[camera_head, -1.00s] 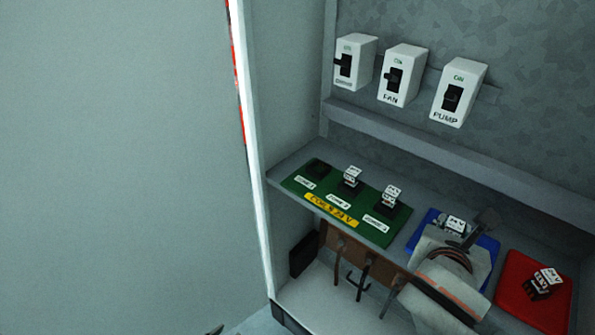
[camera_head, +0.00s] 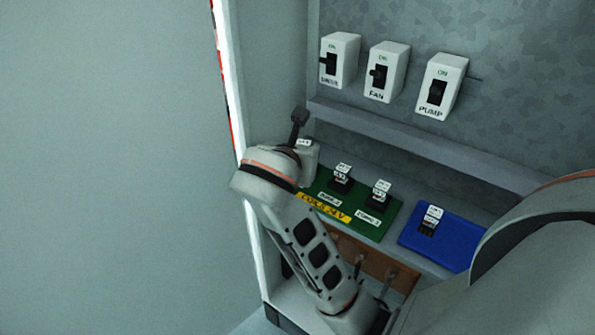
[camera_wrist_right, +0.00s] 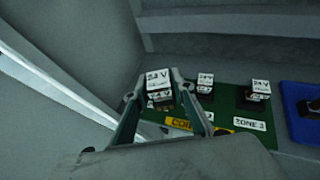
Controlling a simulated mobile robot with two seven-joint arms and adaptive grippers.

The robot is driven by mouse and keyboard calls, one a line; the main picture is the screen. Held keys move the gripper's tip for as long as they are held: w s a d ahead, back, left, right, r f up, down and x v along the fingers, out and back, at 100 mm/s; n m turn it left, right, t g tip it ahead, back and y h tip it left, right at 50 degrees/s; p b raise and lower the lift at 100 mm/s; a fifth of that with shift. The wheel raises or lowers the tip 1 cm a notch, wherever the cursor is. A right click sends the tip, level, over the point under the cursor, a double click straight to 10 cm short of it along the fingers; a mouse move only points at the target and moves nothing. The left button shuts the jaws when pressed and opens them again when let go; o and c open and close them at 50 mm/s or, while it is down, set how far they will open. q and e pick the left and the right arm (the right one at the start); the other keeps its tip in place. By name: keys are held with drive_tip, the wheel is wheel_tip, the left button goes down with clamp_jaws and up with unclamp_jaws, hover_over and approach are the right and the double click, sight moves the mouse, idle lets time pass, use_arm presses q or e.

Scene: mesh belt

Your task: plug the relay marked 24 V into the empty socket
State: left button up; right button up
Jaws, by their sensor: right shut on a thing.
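My right gripper (camera_wrist_right: 160,92) is shut on a relay (camera_wrist_right: 158,77) whose white label reads 24 V. In the head view its white top (camera_head: 303,142) shows at the gripper, over the left end of the green board (camera_head: 377,229). The gripper and arm hide that end, with the zone 1 socket, so I cannot tell whether the relay is in it or above it. Two relays, one in zone 2 (camera_head: 341,180) and one in zone 3 (camera_head: 380,195), stand upright in their sockets. My left gripper is not in view.
Another relay (camera_head: 431,221) stands on the blue mat (camera_head: 455,248); its label is too small to read. Switches (camera_head: 387,72) line the back wall above a ledge. The cabinet's side wall is close left of my gripper. My right arm covers the lower right.

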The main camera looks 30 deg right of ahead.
drive_tip(key=w+d+r+m+g+h, duration=0.1)
drive_tip(key=w+d+r, duration=0.1)
drive_tip(key=r, duration=0.1)
drive_tip(key=w+d+r+m+g+h, duration=0.1)
drive_tip(key=w+d+r+m, duration=0.1)
drive_tip(key=r, duration=0.2)
drive_tip(key=w+d+r+m+g, duration=0.1)
drive_tip(key=w+d+r+g, duration=0.1)
drive_tip(key=w+r, duration=0.1)
drive_tip(key=shift+w+r+h, duration=0.1)
drive_tip(key=shift+r+h, duration=0.25)
drive_tip(key=shift+h, duration=0.05)
wheel_tip(320, 180, down, 20)
drive_tip(key=shift+r, duration=0.15)
drive_tip(key=o, duration=1.1)
drive_tip(key=shift+a+r, duration=0.1)
